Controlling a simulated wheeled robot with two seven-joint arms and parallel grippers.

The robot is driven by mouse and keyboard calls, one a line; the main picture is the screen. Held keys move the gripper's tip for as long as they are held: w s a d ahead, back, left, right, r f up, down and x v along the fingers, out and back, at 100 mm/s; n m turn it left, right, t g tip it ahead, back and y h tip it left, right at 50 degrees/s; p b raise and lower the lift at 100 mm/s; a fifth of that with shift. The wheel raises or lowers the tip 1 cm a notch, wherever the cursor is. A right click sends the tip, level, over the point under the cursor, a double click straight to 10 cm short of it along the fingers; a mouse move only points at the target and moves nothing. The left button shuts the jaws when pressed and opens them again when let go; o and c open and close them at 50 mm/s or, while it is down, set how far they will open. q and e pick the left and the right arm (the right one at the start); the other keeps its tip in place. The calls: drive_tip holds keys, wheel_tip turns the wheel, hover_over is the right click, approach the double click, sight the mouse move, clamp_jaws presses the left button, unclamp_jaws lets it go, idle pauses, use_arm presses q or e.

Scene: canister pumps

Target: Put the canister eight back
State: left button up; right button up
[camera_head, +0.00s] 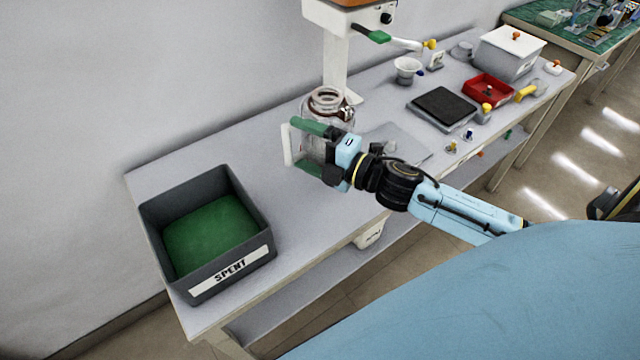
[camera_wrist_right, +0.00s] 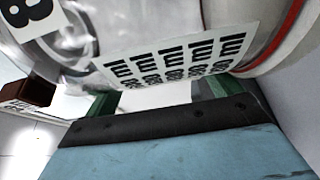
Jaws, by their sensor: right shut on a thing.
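A clear glass canister (camera_head: 328,101) stands upright in the head view, at the foot of a white column. The right wrist view shows the canister close up (camera_wrist_right: 85,45), with a black-on-white 8 label (camera_wrist_right: 28,12) and a white label of repeated print. A white plate (camera_head: 288,146) shows at the fingertips. My left gripper is not in view.
A grey bin marked SPENT (camera_head: 258,256) with a green bottom stands on the left of the table (camera_head: 165,160). A white stand (camera_head: 337,60) rises behind the canister. A black-topped scale (camera_head: 443,107), red tray (camera_head: 488,101), white box (camera_head: 508,60) and small cup (camera_head: 407,75) occupy the right.

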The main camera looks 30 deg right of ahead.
wheel_tip(320, 180, down, 9)
drive_tip(key=b, duration=0.2)
drive_tip(key=shift+b, duration=0.3)
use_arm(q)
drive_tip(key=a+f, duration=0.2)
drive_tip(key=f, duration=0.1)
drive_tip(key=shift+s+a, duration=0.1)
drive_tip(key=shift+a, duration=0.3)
use_arm(e)
drive_tip(key=shift+f, duration=0.2)
drive_tip(key=o, duration=0.8)
drive_tip(key=shift+c, duration=0.2)
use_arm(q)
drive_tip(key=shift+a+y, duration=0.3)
use_arm(e)
drive_tip(key=shift+o, duration=0.3)
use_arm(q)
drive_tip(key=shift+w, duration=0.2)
